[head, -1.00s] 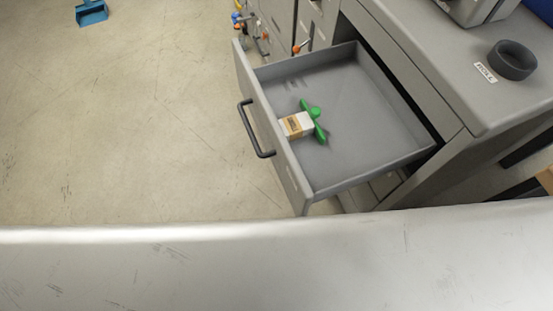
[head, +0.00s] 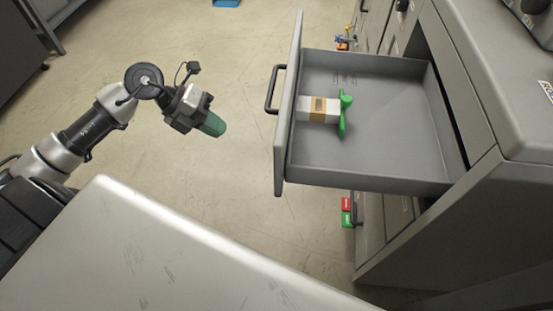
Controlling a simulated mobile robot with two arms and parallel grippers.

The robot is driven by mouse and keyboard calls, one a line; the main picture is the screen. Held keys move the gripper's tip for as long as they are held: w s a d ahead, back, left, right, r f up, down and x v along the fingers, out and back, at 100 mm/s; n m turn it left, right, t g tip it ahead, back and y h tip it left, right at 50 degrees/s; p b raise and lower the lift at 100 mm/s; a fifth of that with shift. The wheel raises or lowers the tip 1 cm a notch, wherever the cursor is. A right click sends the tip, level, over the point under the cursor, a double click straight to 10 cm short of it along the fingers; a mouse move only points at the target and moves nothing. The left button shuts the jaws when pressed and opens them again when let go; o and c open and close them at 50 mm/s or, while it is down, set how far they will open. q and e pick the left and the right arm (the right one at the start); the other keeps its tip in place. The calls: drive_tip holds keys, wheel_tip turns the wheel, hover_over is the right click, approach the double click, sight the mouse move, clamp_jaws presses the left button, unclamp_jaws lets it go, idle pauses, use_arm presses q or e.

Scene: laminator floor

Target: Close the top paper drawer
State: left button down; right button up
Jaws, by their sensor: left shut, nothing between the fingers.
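The top paper drawer (head: 375,172) stands pulled out of the grey cabinet (head: 440,232), its front panel (head: 288,110) facing left with a dark bar handle (head: 272,89). Inside it lie a white box with a brown band (head: 318,109) and a green winged object (head: 344,114) touching or close to it. My left gripper (head: 214,125) is shut and empty, its green fingertips pointing right. It is left of the drawer front, apart from it, with floor showing between them. My right gripper is not in view.
A pale scratched surface (head: 150,260) fills the lower left foreground. Red and green blocks (head: 346,212) show below the drawer by the cabinet. A blue object (head: 226,3) is at the top edge. The floor left of the drawer is clear.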

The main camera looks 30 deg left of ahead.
use_arm(q)
drive_tip(key=d+r+p+x, duration=0.1)
drive_tip(key=r+x, duration=0.1)
drive_tip(key=x, duration=1)
drive_tip(key=shift+w+d+p, duration=0.35)
drive_tip(key=shift+w+d, duration=0.05)
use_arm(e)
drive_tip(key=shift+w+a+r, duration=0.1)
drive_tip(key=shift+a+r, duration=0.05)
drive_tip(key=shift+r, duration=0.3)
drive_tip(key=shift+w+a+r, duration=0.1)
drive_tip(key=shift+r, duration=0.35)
use_arm(q)
drive_tip(key=shift+f, duration=0.15)
